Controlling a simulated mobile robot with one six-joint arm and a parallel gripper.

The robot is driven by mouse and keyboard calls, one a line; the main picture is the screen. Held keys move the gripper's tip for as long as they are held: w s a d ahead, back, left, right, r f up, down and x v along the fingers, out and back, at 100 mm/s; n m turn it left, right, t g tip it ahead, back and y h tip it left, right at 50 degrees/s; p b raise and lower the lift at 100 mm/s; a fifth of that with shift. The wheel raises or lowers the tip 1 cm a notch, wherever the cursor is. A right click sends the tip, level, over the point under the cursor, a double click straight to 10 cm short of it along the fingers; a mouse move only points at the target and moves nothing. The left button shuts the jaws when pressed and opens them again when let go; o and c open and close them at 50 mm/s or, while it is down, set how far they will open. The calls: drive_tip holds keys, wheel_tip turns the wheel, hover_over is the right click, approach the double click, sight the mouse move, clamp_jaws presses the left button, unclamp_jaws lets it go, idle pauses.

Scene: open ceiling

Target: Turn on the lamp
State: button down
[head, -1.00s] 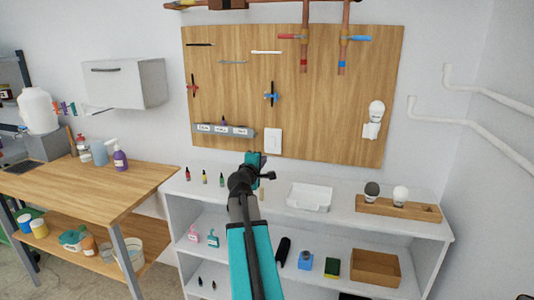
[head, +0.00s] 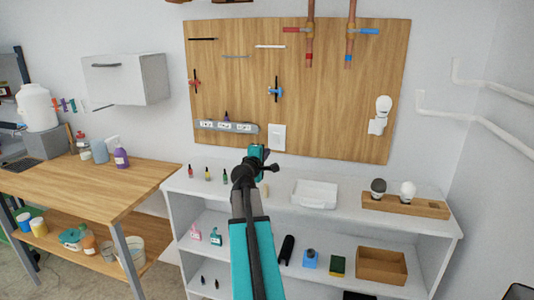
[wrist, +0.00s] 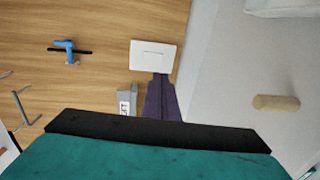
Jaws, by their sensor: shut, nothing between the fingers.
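The lamp (head: 381,114) is a white bulb in a white socket on the right of the wooden wall panel; it looks unlit. A white rocker switch plate (head: 277,137) is on the lower middle of the panel. In the wrist view the switch (wrist: 153,55) is just above my fingertips. My gripper (head: 265,154) is in front of the panel, just below and left of the switch in the head view. Its dark fingers (wrist: 160,78) are shut and empty, with tips near the plate's edge. I cannot tell whether they touch it.
A power strip (head: 228,127) is left of the switch. Below is a white shelf with small bottles (head: 208,174), a white tray (head: 315,194) and a wooden bulb holder (head: 430,208). A wooden peg (wrist: 276,103) shows right of my fingers.

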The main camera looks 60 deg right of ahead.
sight(276, 143)
drive_tip(key=shift+p+x, duration=1.4)
drive_tip(key=shift+x, duration=5.15)
drive_tip(key=shift+s, duration=0.1)
drive_tip(key=shift+f+b, duration=0.1)
drive_tip(key=shift+b, duration=0.2)
